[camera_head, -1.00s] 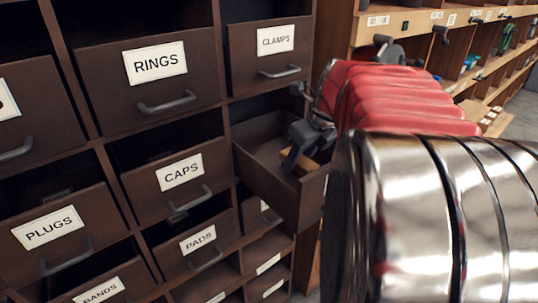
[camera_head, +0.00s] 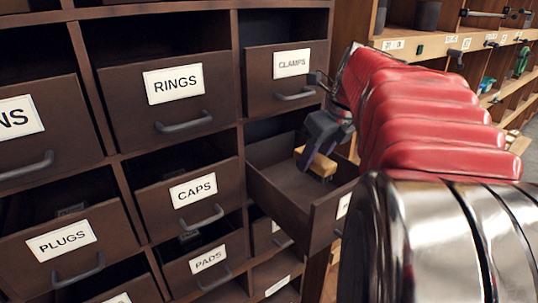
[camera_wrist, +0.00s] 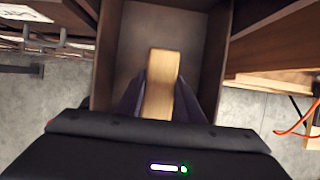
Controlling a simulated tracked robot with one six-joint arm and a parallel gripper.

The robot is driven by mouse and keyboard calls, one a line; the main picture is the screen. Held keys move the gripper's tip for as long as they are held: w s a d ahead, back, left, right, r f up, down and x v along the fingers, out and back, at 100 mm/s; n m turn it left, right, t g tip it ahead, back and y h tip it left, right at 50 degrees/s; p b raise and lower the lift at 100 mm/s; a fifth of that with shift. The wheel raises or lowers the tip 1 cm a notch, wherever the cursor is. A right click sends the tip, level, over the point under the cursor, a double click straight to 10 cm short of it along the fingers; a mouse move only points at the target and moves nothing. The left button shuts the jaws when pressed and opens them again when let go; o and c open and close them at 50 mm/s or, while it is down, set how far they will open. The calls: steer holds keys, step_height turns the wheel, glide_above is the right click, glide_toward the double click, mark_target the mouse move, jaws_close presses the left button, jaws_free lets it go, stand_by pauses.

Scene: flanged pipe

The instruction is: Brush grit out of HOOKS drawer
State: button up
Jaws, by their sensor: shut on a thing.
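An open brown drawer (camera_head: 275,191) sticks out of the cabinet below the CLAMPS drawer. Its front label is turned edge-on and I cannot read it. My gripper (camera_head: 312,159) is over the drawer's inside, shut on a pale wooden brush (camera_head: 322,164). In the wrist view the brush (camera_wrist: 160,80) lies between the two dark fingers, above the drawer floor (camera_wrist: 128,45). The brush's bristles are mostly hidden, and I cannot tell whether they touch the floor. I cannot make out any grit.
The CLAMPS drawer (camera_head: 285,75) is directly above the open one. CAPS (camera_head: 185,195) and RINGS (camera_head: 175,95) drawers stand to the left. A wooden shelf (camera_head: 450,45) with small hardware is at the right. Grey floor (camera_wrist: 260,110) shows beside the drawer.

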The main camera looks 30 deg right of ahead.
steer(key=shift+r, duration=2.75)
